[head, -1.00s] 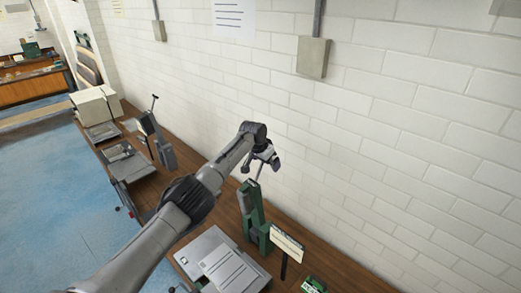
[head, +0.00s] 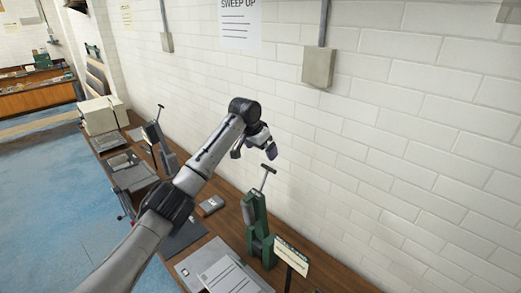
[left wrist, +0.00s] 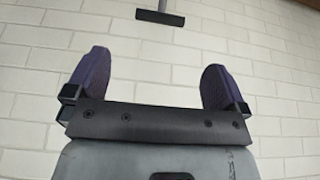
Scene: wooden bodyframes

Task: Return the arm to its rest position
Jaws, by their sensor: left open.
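My left arm (head: 215,150) reaches in from the lower left of the head view, bent at the elbow above the bench. My left gripper (head: 268,145) hangs at its end, near the white brick wall and above the bench. In the left wrist view, the gripper's two purple fingers (left wrist: 156,82) stand wide apart with only wall between them, so it is open and empty. My right gripper does not show in either view.
A wooden bench (head: 215,225) runs along the wall. On it stand a green tool (head: 257,230) with a T-handle, a sign (head: 291,256), a dark tool (head: 160,150) and grey trays (head: 135,176). A grey box (head: 319,66) is on the wall. Blue floor (head: 45,190) lies open at left.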

